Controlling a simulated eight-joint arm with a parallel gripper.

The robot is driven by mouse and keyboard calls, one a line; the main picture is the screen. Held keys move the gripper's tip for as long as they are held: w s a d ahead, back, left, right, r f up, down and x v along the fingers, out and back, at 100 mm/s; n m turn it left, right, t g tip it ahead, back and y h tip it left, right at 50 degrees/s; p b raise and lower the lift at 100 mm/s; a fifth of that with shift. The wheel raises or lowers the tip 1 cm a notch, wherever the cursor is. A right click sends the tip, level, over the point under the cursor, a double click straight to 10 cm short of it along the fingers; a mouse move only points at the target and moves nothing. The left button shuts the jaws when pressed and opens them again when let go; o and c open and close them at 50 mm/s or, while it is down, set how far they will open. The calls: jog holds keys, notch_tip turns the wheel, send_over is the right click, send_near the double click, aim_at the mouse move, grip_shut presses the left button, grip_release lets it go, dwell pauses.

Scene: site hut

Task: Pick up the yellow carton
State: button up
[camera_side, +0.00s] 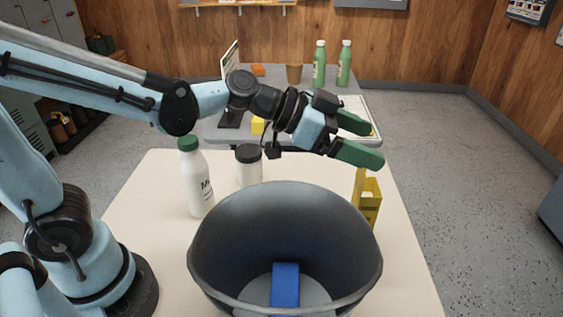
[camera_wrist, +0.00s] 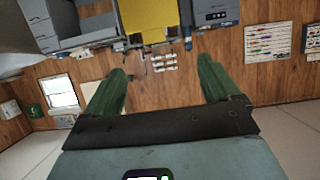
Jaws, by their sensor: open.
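A yellow object (camera_side: 371,207) stands on the near table, just behind the right rim of the dark bin in the side view. It has a tall narrow upright part at its left and dark marks low on its front. It could be the yellow carton, but its lower part is partly hidden by the bin. A smaller yellow block (camera_side: 258,126) sits on the far table, partly hidden by my arm. My gripper (camera_side: 375,145) is open and empty, in the air above the yellow object in the picture. Its green fingers are spread in the wrist view (camera_wrist: 163,68).
A dark bin (camera_side: 215,235) holding a blue block (camera_side: 285,285) stands at the front of the near table (camera_side: 415,270). A white bottle (camera_side: 196,185) and a dark-lidded jar (camera_side: 249,170) stand behind it. Green bottles (camera_side: 319,65) and a brown cup (camera_side: 294,74) are on the far table.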

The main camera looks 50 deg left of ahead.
aim_at(357, 192)
jog(key=shift+f, duration=5.2)
jog(key=shift+x, duration=2.45)
jog(key=c, duration=1.5)
jog(key=shift+c, duration=0.6)
jog(key=shift+r, duration=0.25)
